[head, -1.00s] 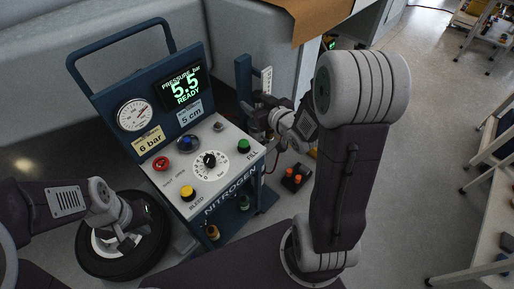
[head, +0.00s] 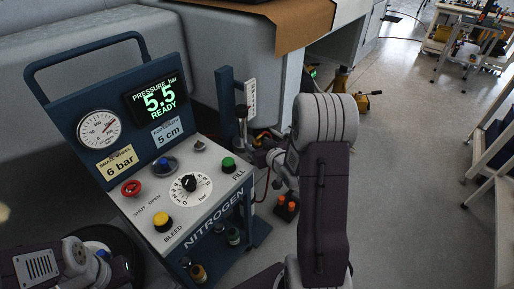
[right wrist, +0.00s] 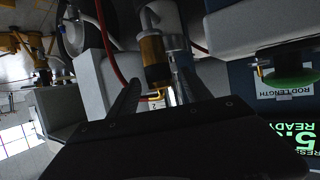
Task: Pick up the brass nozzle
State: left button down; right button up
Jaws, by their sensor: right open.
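A brass-coloured cylinder, which looks like the brass nozzle (right wrist: 153,52), shows in the right wrist view with a pale metal part at its end. My right gripper (right wrist: 156,88) is open, and the brass part lies between or just beyond its fingers; I cannot tell whether they touch. In the head view the right gripper (head: 260,138) is small and dark beside the nitrogen cart, partly hidden by my right arm, and the nozzle cannot be made out. My left gripper (head: 108,266) is low at the left, partly cut off, its jaws unclear.
The nitrogen cart (head: 207,210) stands at the left, its display reading 5.5 READY. A red hose (right wrist: 108,45) runs beside the brass part. A small box with orange knobs (head: 287,207) is on the floor. White tables (head: 480,175) stand right; the floor between is open.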

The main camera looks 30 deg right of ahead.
aim_at(257, 141)
jog(key=b+x, duration=0.1)
jog(key=x, duration=0.3)
jog(key=shift+w+d+f, duration=0.1)
jog(key=shift+w, duration=0.2)
jog(key=shift+s, duration=0.1)
jog(key=shift+c, duration=0.7)
grip_shut()
jog(key=shift+r, duration=0.55)
jog(key=s+d+r+p, duration=0.5)
jog(key=s+r+p, duration=0.1)
jog(key=s+r, duration=0.4)
jog(key=shift+d, duration=0.35)
